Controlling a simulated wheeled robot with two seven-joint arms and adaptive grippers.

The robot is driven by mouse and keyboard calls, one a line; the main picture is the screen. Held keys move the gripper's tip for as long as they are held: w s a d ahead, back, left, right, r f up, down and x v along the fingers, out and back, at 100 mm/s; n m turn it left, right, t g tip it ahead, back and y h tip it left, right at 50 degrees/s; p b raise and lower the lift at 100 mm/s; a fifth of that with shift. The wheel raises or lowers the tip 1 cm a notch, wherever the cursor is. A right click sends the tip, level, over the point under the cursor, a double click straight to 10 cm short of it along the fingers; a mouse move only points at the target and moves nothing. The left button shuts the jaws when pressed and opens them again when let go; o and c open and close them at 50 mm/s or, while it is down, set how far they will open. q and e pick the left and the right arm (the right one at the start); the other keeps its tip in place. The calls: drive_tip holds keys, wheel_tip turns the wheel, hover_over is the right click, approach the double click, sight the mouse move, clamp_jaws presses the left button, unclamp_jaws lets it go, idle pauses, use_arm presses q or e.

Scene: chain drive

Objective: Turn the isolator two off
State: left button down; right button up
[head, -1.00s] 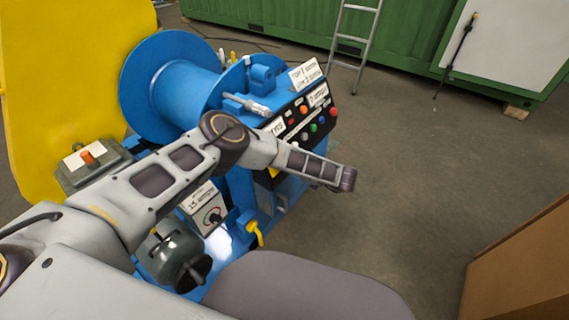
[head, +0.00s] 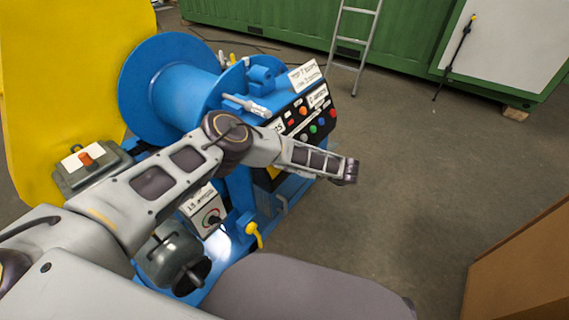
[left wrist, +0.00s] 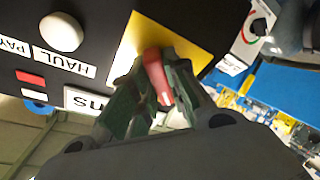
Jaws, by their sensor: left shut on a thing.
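A red switch handle (left wrist: 157,77) stands on a yellow plate (left wrist: 180,45) on the black control panel in the left wrist view. My left gripper (left wrist: 152,88) is shut on this handle, with a dark green finger on each side. In the head view my left arm reaches across the blue machine, and its fingers and the red handle are hidden. Only a sliver of the yellow plate (head: 273,171) shows below the arm. I cannot read a label for the handle. My right gripper is not in view.
The panel carries several coloured buttons (head: 313,128) and a white knob (left wrist: 61,33) above labels reading HAUL and PAY. A rotary dial (head: 211,219) sits lower on the machine. A grey box with an orange knob (head: 85,159) is at left.

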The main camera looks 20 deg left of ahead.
use_arm(q)
drive_tip(key=c, duration=1.4)
unclamp_jaws()
drive_tip(key=shift+v, duration=6)
drive_tip(key=shift+r, duration=0.1)
